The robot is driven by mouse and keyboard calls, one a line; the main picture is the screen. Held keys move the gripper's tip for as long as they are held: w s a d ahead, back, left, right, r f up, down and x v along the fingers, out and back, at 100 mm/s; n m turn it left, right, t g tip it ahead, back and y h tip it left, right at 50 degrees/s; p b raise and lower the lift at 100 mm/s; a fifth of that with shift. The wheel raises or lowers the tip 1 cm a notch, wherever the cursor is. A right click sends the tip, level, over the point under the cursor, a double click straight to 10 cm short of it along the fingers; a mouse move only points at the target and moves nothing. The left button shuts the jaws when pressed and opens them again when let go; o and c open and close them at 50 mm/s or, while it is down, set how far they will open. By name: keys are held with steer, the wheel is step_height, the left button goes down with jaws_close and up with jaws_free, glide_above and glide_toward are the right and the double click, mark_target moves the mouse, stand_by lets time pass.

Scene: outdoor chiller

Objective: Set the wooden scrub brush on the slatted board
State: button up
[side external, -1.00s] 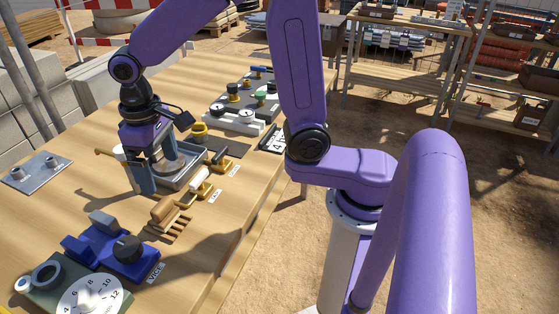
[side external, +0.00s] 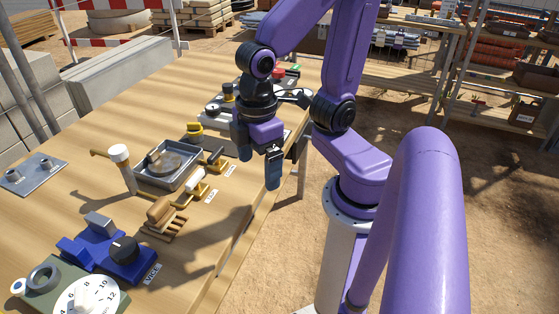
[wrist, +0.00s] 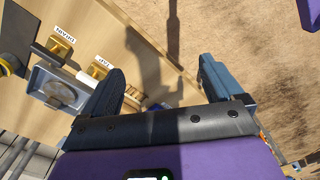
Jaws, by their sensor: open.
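The wooden scrub brush (side external: 158,210) lies at the slatted board (side external: 172,230) near the table's front right edge. It appears to rest on the slats along their upper left side; the exact contact is too small to tell. In the wrist view part of the slatted board (wrist: 135,95) shows beside my left finger, which hides the area around it. My gripper (side external: 257,168) is open and empty, up near the table's right edge and well apart from the brush. Its spread fingers also show in the wrist view (wrist: 160,85).
A grey metal tray (side external: 167,182) stands behind the board, with a white-capped post (side external: 120,155) beside it. A white-handled tap (side external: 195,186) lies between tray and board. A blue vice (side external: 110,248) and a dial (side external: 88,296) are nearer. The table's left middle is clear.

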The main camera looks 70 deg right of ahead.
steer(key=shift+n, duration=0.7)
steer(key=s, duration=0.1)
steer(key=s+d, duration=0.1)
steer(key=s, duration=0.1)
steer(key=shift+s+d+f, duration=0.15)
steer(key=shift+s+d, duration=0.2)
steer(key=shift+d, duration=0.05)
steer(key=shift+c, duration=0.3)
